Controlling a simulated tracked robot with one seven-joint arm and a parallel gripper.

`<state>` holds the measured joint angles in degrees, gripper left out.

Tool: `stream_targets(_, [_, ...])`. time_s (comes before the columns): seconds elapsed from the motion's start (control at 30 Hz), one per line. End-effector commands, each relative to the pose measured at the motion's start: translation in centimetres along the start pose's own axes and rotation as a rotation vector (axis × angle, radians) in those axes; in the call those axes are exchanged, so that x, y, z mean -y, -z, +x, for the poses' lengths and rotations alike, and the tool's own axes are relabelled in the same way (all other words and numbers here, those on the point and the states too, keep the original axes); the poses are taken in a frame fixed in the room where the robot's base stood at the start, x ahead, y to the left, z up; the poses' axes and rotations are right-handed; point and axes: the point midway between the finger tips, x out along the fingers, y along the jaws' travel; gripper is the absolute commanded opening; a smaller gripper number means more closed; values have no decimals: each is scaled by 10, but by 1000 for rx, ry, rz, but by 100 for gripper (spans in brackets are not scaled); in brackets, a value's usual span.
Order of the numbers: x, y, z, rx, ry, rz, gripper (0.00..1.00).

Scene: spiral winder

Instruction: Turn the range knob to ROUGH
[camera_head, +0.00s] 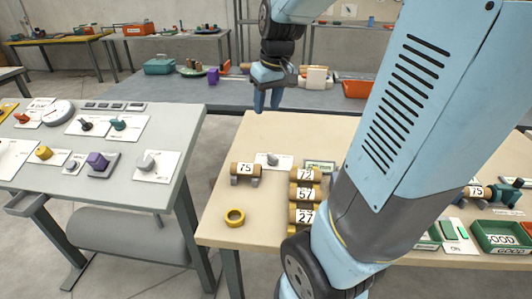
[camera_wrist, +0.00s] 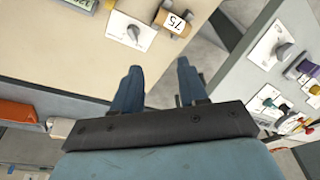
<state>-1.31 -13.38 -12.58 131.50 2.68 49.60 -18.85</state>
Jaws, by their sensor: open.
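A grey knob on a white plate (camera_head: 272,160) sits on the wooden table beside a small green-framed display (camera_head: 319,167). It also shows in the wrist view (camera_wrist: 133,32). Another grey knob on a white plate (camera_head: 148,163) is at the right end of the grey table and shows in the wrist view (camera_wrist: 284,50). The labels are too small to read, so I cannot tell which is the range knob or where it points. My gripper (camera_head: 268,100) is open and empty, pointing down above the wooden table's back edge. Its two blue fingers (camera_wrist: 158,72) stand apart in the wrist view.
A roll marked 75 (camera_head: 245,171) stands left of several stacked rolls (camera_head: 306,193). The grey table (camera_head: 130,189) carries several coloured knobs, including a purple one (camera_head: 97,161). A gap separates the tables.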

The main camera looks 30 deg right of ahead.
Motion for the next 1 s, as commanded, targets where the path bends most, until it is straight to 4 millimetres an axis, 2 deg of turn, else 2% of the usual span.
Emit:
stream_targets(0.03, [-7,8,12,27,1,-4,43])
stream_targets(0.2, [-33,31,49,97,1,-29,43])
stream_targets(0.5, [-70,54,109,199,-7,-70,43])
stream_targets(0.87, [-82,56,136,229,-10,-84,43])
stream_targets(1.0, [-82,51,156,230,-10,-83,43])
